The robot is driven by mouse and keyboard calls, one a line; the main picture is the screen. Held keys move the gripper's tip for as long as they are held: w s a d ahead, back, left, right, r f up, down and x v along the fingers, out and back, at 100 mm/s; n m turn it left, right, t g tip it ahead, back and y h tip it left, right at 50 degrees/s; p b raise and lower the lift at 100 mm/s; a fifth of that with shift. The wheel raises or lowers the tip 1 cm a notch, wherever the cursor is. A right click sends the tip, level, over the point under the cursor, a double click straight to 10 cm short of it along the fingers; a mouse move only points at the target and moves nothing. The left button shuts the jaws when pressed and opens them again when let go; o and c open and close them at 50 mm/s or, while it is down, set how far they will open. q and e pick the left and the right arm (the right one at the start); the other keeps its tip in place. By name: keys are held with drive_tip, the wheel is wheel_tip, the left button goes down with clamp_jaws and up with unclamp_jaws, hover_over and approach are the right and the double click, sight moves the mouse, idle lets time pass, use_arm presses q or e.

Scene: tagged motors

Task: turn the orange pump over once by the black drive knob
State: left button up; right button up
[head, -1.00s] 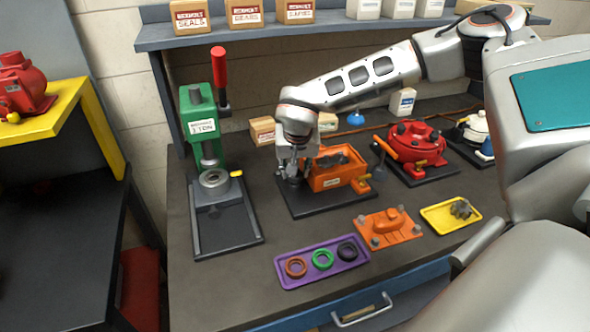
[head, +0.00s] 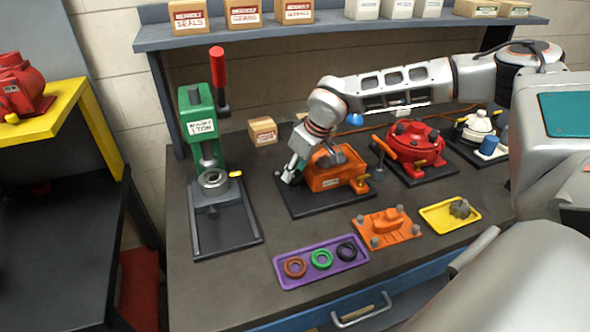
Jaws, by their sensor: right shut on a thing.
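The orange pump (head: 330,180) sits on a dark base plate (head: 300,210) on the bench, with a brass-yellow fitting at its right side. My right gripper (head: 289,174) is at the pump's left side, tilted, its fingers shut around the spot of the black drive knob. The knob itself is largely hidden by the fingers. The pump's open top is partly covered by my right wrist. The orange cover (head: 390,228) lies apart on the bench in front of the pump. My left gripper is not in view.
A green press (head: 197,125) stands left of the pump. A red pump (head: 415,145) and a white one (head: 478,122) stand to the right. A purple tray (head: 335,272) with rings and a yellow tray (head: 437,221) lie in front. A small box (head: 263,131) stands behind.

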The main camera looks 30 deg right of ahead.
drive_tip(key=shift+n, duration=0.4)
drive_tip(key=o, duration=1.1)
